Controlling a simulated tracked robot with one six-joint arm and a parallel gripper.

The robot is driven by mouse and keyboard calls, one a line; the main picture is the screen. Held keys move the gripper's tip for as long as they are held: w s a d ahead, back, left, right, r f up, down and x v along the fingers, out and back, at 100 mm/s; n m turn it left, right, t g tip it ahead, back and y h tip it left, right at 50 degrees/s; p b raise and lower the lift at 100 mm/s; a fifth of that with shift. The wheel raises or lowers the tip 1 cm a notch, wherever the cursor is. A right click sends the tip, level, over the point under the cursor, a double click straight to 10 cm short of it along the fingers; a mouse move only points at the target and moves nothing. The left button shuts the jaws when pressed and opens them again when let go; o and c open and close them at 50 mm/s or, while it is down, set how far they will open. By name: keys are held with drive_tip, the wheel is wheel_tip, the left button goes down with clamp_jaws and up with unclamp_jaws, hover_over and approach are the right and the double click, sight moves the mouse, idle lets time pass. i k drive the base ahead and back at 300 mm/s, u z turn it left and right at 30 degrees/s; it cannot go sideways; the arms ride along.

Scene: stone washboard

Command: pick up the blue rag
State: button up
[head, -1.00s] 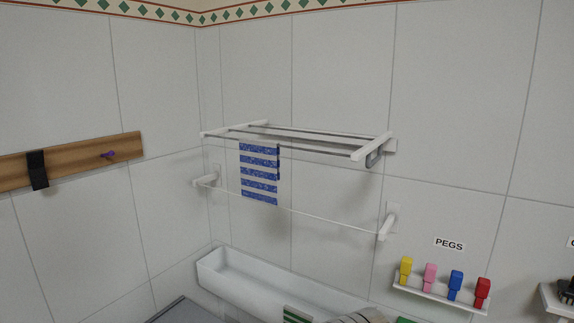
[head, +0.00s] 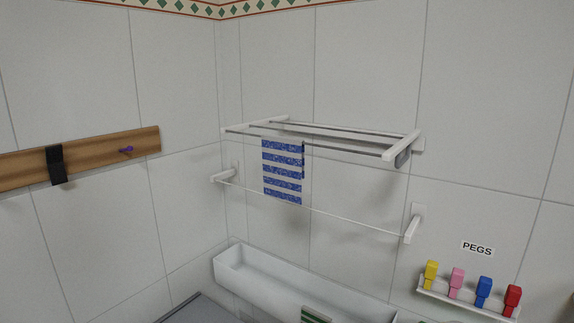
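The blue rag (head: 282,171), striped blue and white, hangs over the front bar of the white wall rack (head: 402,145). It hangs down flat, its lower edge near the thin line (head: 340,218) strung below the rack. My gripper is not in view.
A white trough (head: 285,286) stands low against the wall beneath the rack, with a green-striped cloth (head: 316,315) at the bottom edge. Coloured pegs (head: 484,289) stand on a small shelf at right. A wooden rail (head: 95,155) with a black strap (head: 57,165) and a purple hook (head: 126,150) is at left.

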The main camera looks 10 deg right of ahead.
sight(283, 158)
drive_tip(key=u, duration=0.1)
drive_tip(key=i, duration=0.8)
drive_tip(key=u, duration=1.45)
